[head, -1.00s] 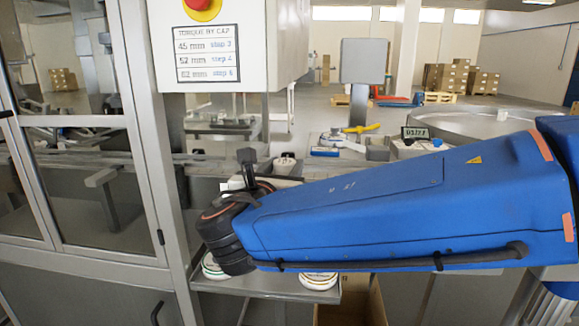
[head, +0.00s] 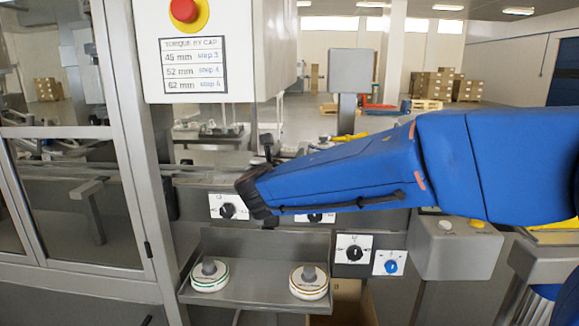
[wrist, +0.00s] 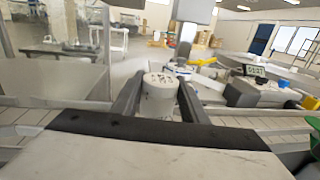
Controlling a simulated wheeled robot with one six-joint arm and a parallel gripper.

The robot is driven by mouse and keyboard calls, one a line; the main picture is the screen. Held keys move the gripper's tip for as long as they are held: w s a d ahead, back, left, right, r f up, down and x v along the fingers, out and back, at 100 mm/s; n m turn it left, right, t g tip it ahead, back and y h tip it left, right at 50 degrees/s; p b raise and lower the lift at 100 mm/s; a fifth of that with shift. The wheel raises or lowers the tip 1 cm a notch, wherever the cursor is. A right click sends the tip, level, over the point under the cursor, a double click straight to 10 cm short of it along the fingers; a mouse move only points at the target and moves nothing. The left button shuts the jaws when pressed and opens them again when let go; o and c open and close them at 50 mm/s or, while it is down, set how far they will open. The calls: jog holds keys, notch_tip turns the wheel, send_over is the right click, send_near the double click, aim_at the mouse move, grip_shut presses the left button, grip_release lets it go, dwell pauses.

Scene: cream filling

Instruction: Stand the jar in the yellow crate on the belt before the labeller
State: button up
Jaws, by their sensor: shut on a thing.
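My gripper (wrist: 158,84) is shut on a white jar (wrist: 160,102), with one dark finger on each side of it. The jar's pale top has small dark marks. In the head view my blue arm hides the jar and most of the gripper. The belt (wrist: 25,117) runs across behind the jar in the wrist view, with a rail along it. Whether the jar touches the belt cannot be told. A yellow surface (head: 556,238) shows at the right edge of the head view; I cannot tell whether it is the crate.
A display unit (wrist: 256,72) stands beyond the belt at right. Below the belt are dial panels (head: 354,250) and a grey shelf (head: 250,292) with two round pieces. A glazed metal frame (head: 75,190) stands left, and a control box (head: 205,50) hangs above.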

jog(key=shift+w, duration=0.25)
jog(key=shift+f, duration=1.75)
jog(key=shift+f, duration=0.3)
jog(key=o, duration=1.2)
jog(key=shift+s+r, duration=0.1)
jog(key=shift+r, duration=0.25)
jog(key=s, duration=0.4)
jog(key=s+a, duration=0.1)
jog(key=s, duration=0.3)
jog(key=s+a, duration=0.1)
jog(key=s, duration=0.2)
jog(key=shift+s, duration=0.4)
